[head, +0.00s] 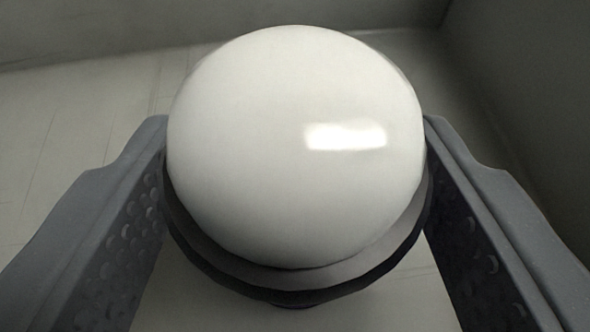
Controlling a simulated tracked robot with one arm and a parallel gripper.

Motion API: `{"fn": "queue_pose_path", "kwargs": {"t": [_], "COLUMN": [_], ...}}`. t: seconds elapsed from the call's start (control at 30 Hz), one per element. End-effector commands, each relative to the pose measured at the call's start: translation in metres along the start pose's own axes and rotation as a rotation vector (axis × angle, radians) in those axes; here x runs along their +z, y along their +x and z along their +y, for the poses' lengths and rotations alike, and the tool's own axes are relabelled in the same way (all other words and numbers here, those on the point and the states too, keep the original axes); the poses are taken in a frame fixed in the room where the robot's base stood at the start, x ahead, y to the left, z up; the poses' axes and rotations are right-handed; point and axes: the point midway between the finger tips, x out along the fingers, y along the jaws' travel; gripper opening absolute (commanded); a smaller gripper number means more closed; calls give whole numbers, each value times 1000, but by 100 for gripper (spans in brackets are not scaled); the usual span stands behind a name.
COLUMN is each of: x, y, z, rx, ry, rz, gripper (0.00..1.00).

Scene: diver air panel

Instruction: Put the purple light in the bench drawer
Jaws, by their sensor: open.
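A glossy white dome (290,150) on a dark grey round base (300,275) fills the middle of the head view. It looks like a light, but no purple shows on it. My gripper (297,140) is open, with one grey finger on each side of the dome. The fingers look very close to the dome's sides; I cannot tell whether they touch it. The far side and underside of the base are hidden. The bench drawer cannot be made out for certain.
A pale, lightly scratched flat surface (80,130) lies under the dome. A grey wall (200,25) stands behind and a darker wall (530,90) stands at the right, meeting in a back right corner. The surface to the left looks clear.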

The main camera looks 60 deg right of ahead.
Motion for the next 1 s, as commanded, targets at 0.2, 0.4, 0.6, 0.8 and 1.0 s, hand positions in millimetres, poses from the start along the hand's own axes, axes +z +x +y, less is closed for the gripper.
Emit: {"fn": "queue_pose_path", "kwargs": {"t": [0.2,0.4,0.6,0.8,1.0], "x": [-2,-3,-3,-1,-1], "y": [-13,-45,-69,-76,-76], "z": [0,0,0,0,0], "rx": [-1,0,0,0,1], "ry": [-2,0,0,-1,-1], "rz": [-3,-2,-2,-2,-1], "gripper": [58,58,58,58,58]}}
